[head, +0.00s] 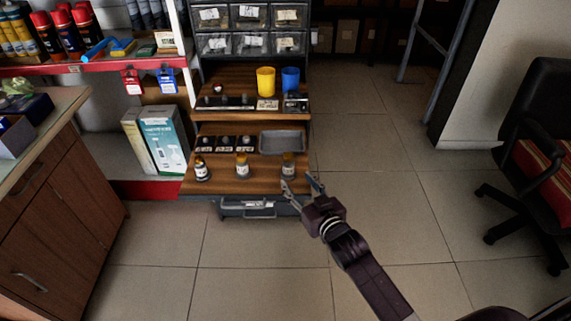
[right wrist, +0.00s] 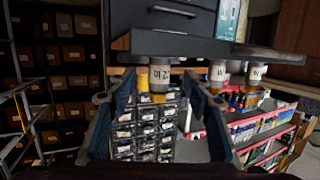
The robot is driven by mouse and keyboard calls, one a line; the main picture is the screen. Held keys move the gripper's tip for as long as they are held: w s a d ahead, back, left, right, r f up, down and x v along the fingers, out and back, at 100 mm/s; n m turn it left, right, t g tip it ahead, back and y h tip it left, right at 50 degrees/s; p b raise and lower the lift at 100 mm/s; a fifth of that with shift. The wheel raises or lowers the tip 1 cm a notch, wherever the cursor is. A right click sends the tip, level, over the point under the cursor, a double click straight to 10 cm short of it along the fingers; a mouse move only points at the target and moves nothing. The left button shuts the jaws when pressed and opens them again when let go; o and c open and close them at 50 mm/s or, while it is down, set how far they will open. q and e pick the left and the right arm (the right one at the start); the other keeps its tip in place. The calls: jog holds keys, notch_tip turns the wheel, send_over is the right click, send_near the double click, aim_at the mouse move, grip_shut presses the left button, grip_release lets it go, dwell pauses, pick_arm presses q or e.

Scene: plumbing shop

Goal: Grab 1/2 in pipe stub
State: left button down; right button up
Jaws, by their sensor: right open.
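Three short labelled pipe stubs with brass-coloured tops stand upright along the front of the lower wooden shelf (head: 215,187): a left one (head: 201,173), a middle one (head: 242,168) and a right one (head: 288,168). Their labels are too small to read surely. My right gripper (head: 297,180) is open and empty, just in front of the right stub. The right wrist view is upside down. There this stub (right wrist: 161,76) shows beyond and between the open fingers (right wrist: 160,103), and the other two stubs (right wrist: 217,72) (right wrist: 256,73) stand off to the right. My left gripper is not in view.
Behind the stubs are a black holder with small fittings (head: 222,144) and a grey tray (head: 282,151). Yellow (head: 265,82) and blue (head: 290,80) cups stand on the shelf above. A drawer (head: 248,209) is below. The floor at right is clear up to the chair (head: 540,130).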

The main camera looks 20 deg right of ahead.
aim_at(291, 171)
jog(key=shift+w+a+f, duration=0.1)
jog(key=shift+w+f, duration=0.05)
jog(key=shift+w, duration=0.3)
jog(key=shift+w+a, duration=0.1)
jog(key=shift+w, duration=0.6)
jog(key=x, duration=0.2)
jog(key=b+x, duration=0.1)
jog(key=x, duration=0.1)
jog(key=shift+w+r, duration=0.1)
jog(key=shift+r, duration=0.35)
jog(key=shift+w+f+b, duration=0.1)
jog(key=shift+w+b, duration=0.2)
jog(key=shift+w, duration=0.25)
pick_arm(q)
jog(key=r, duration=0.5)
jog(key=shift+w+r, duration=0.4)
pick_arm(e)
grip_shut()
jog(key=shift+r, duration=0.2)
